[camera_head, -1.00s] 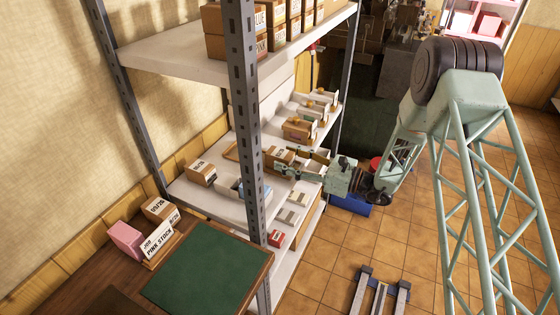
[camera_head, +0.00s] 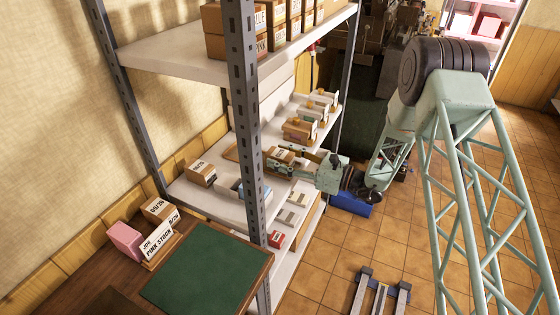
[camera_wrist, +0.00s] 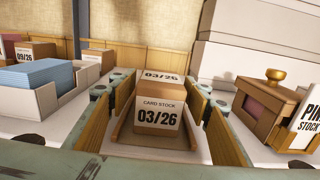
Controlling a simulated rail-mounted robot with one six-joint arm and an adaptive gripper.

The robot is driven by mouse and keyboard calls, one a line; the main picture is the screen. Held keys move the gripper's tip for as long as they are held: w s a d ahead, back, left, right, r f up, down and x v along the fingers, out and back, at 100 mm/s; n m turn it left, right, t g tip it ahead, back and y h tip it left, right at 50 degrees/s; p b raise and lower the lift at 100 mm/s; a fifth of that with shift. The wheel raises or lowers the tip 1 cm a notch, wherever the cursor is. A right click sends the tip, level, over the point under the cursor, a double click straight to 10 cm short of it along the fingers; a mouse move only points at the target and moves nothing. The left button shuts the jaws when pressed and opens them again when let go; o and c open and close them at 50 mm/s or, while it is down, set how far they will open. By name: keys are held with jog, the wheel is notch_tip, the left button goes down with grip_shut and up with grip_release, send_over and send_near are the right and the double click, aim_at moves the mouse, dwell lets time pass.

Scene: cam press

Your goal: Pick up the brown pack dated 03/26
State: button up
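The brown pack (camera_wrist: 158,120) marked "CARD STOCK 03/26" sits on the shelf in the middle of the wrist view, its label facing me. A second 03/26 label shows above its front face. My gripper (camera_wrist: 161,92) is open, with one wood-faced finger on each side of the pack. A narrow gap shows at the right of the pack; contact at the left is hard to tell. In the head view my gripper (camera_head: 284,159) reaches in over the middle shelf from the right, around the pack (camera_head: 281,153), which is partly hidden by the fingers.
At left in the wrist view are a brown 09/26 pack (camera_wrist: 32,50) and a white tray (camera_wrist: 40,103) of blue cards. At right stands a brown box with a brass knob (camera_wrist: 262,105). A shelf post (camera_head: 246,130) stands left of my gripper, and the upper shelf (camera_head: 170,52) is above.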

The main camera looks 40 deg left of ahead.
aim_at(280, 153)
jog(key=c, duration=0.9)
jog(key=shift+o, duration=0.2)
jog(key=shift+r, duration=0.15)
jog(key=shift+r+p, duration=0.65)
jog(key=shift+r, duration=4.2)
